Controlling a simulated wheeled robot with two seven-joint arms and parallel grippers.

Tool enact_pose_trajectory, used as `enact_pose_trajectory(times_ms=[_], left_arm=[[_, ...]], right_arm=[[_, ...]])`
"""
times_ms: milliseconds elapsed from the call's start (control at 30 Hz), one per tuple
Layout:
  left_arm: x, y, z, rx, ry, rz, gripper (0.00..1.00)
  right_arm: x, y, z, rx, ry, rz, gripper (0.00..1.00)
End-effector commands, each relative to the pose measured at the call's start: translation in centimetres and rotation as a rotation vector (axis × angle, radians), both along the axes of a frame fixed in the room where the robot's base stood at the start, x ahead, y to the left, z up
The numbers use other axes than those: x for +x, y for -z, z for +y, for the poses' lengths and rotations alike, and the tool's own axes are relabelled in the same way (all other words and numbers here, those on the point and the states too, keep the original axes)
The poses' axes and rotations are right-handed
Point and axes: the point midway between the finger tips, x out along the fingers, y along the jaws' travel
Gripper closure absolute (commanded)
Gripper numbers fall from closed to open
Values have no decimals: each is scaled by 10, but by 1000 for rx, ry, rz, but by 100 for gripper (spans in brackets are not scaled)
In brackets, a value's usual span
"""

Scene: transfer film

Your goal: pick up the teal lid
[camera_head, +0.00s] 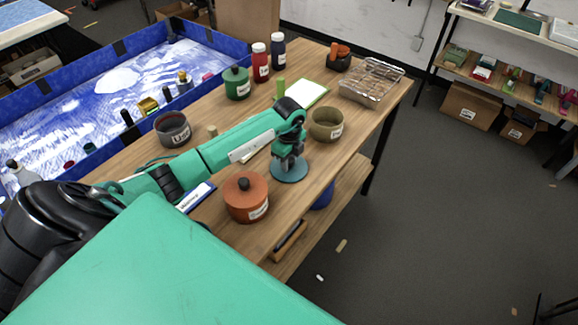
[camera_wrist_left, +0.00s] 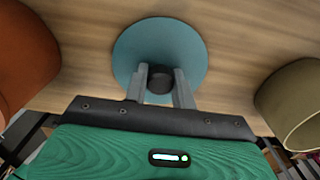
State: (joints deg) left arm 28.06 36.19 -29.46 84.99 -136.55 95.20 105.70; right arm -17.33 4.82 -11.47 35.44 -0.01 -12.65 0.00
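The teal lid (camera_head: 290,172) is a flat round disc lying on the wooden table near its front edge. In the left wrist view the lid (camera_wrist_left: 190,42) shows its dark knob (camera_wrist_left: 160,80) between the two grey fingers of my left gripper (camera_wrist_left: 160,84). In the head view my left gripper (camera_head: 289,164) points down over the lid. The fingers stand on both sides of the knob; a narrow gap seems to show, and I cannot tell whether they touch it. My right gripper is not in view.
An orange lidded pot (camera_head: 246,198) stands left of the lid, and an open olive pot (camera_head: 326,124) stands beyond it to the right. A dark open pot (camera_head: 173,129), a green lidded pot (camera_head: 237,83) and a wire rack (camera_head: 371,82) are further off. The table edge is close.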

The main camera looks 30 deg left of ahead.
Motion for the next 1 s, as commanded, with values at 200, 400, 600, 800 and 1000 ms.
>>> enact_pose_trajectory(times_ms=[200, 400, 600, 800, 1000], left_arm=[[0, 0, 0, 0, 0, 0, 100], [0, -2, 0, 0, 0, -1, 100], [1, -15, 0, -1, 0, -4, 100], [2, -55, 1, 0, 1, -8, 100], [1, -118, 1, 2, 1, -8, 100]], right_arm=[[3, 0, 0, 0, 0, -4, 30], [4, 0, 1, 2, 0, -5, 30], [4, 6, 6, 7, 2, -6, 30], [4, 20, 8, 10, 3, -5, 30], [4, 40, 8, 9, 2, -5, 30]])
